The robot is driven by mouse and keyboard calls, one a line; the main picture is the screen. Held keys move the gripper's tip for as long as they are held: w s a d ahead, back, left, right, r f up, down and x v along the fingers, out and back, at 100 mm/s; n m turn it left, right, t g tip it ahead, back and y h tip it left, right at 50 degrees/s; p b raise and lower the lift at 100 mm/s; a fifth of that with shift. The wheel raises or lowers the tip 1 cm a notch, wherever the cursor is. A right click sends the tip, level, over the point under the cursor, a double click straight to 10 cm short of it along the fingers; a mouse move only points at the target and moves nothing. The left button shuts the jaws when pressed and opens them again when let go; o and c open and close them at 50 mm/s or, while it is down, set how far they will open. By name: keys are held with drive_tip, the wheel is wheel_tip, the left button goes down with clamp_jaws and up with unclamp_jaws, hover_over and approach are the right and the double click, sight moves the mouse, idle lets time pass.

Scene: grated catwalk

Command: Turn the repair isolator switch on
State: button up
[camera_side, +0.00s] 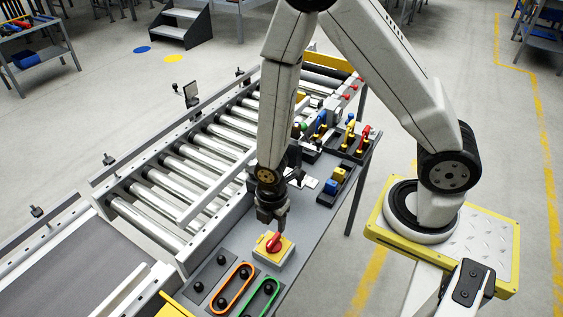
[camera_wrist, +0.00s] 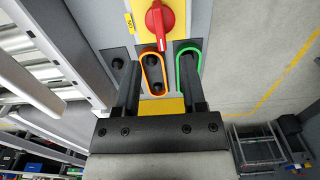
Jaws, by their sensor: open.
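The repair isolator switch is a red rotary knob (camera_side: 274,242) on a yellow plate with a grey base (camera_side: 262,253), at the near end of the grey bench. In the wrist view the red knob (camera_wrist: 158,20) is at the top centre, its raised handle running roughly up and down the picture. My gripper (camera_side: 271,222) is just above the knob and points down. In the wrist view my gripper (camera_wrist: 160,75) has its two dark fingers apart with nothing held, and the knob lies beyond the fingertips.
An orange loop (camera_side: 232,288) and a green loop (camera_side: 264,298) around black pegs lie close in front of the switch. A roller conveyor (camera_side: 190,165) runs along the left. Red and yellow levers (camera_side: 357,135) and coloured blocks (camera_side: 335,182) stand farther back on the bench.

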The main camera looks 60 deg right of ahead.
sight(274, 239)
drive_tip(key=shift+f, duration=0.2)
drive_tip(key=shift+f, duration=3.75)
clamp_jaws()
